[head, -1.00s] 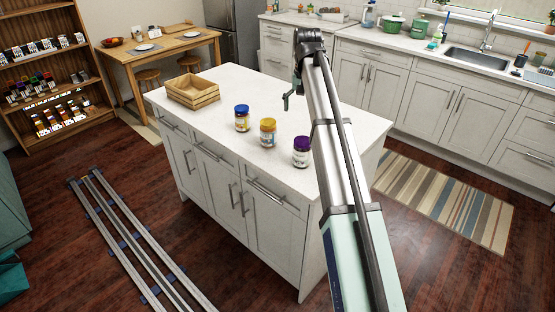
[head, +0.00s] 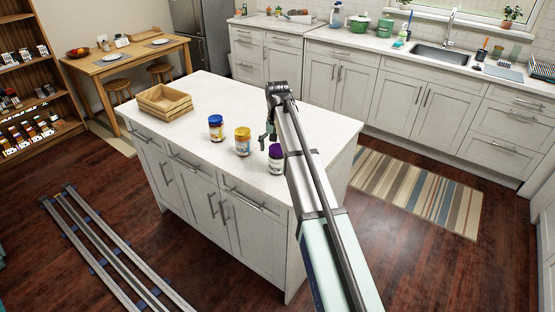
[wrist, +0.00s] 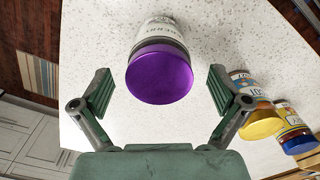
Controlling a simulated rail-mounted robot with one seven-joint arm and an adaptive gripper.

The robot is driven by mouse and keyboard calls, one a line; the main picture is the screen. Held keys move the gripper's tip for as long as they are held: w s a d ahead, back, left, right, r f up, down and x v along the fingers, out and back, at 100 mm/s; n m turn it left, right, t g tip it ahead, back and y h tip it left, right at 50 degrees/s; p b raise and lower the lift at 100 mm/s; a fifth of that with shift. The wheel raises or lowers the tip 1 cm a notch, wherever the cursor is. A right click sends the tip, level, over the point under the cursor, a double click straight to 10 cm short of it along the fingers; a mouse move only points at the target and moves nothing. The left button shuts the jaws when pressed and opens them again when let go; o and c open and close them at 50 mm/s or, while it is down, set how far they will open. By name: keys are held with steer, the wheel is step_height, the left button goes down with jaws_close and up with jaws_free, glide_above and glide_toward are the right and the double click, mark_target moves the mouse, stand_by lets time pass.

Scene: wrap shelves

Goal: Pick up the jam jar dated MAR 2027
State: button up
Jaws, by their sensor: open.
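Three jam jars stand upright in a row on the white island top: blue-lidded (head: 216,128), yellow-lidded (head: 243,142) and purple-lidded (head: 275,158). I cannot read a date on any label. In the wrist view the purple lid (wrist: 160,78) faces me in the upper middle, its label partly seen beyond. The yellow-lidded jar (wrist: 258,122) and blue-lidded jar (wrist: 292,136) are at the right. My gripper (wrist: 160,90) is open, its fingers on either side of the purple lid in the picture; contact is not visible. In the head view my gripper (head: 268,136) is just above the purple-lidded jar, which my arm partly hides.
A wooden crate (head: 164,102) stands at the island's left end. The island top (head: 240,95) behind the jars is clear. Wall counters with a sink (head: 440,56) lie beyond, and a striped rug (head: 420,190) is on the floor at right.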

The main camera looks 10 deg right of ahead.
mark_target(278, 159)
steer(key=shift+f+p, duration=1.1)
steer(key=shift+f, duration=1.4)
steer(key=c, duration=1.7)
steer(key=shift+s, duration=0.1)
